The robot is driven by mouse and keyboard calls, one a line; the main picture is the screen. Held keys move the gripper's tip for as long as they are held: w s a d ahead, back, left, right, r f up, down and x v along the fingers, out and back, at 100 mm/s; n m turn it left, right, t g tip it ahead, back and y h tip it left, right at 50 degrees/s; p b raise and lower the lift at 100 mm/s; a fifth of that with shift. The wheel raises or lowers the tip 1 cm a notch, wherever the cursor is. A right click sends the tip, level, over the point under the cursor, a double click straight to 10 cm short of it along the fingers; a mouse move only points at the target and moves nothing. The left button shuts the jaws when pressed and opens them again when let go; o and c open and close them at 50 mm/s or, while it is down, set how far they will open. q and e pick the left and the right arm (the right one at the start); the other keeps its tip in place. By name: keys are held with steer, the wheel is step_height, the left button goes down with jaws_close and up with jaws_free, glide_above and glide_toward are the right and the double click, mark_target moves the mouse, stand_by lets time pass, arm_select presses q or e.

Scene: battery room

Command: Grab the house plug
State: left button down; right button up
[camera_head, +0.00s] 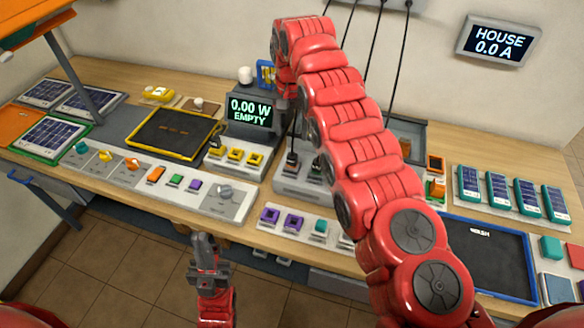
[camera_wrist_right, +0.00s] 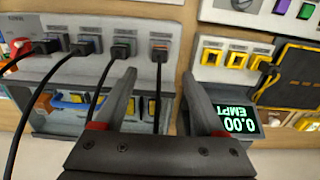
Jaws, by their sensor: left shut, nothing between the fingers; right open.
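Several black-cabled plugs stand in a grey socket unit (camera_head: 284,184), also seen in the right wrist view (camera_wrist_right: 60,68). I cannot tell which is the house plug. My right gripper (camera_wrist_right: 158,76) is open, its fingers on either side of the orange-marked plug's cable, with that plug just beyond the fingertips. My right arm hides part of the unit in the head view. My left gripper (camera_head: 204,240) is shut and empty, in front of the bench edge.
A display reading 0.00 W EMPTY (camera_head: 250,111) stands left of the right arm, close to one finger in the wrist view. A HOUSE 0.0 A display (camera_head: 499,42) hangs on the wall. Black cables (camera_head: 375,40) run down the wall. A blue-rimmed tray (camera_head: 532,262) lies right.

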steer(key=p, duration=0.2)
glide_above(292, 155)
step_height(292, 155, down, 5)
steer(key=shift+s+r, duration=0.15)
steer(key=shift+r, duration=0.05)
steer(key=shift+f, duration=0.3)
steer(key=shift+f+p, duration=0.55)
steer(key=shift+p, duration=0.1)
steer(key=shift+f+p, duration=0.4)
steer(key=shift+p, duration=0.1)
steer(key=shift+f, duration=0.4)
step_height(292, 155, down, 3)
steer(key=shift+r+b, duration=0.15)
steer(key=shift+b, duration=0.3)
steer(key=shift+f, duration=0.2)
steer(key=shift+w, duration=0.2)
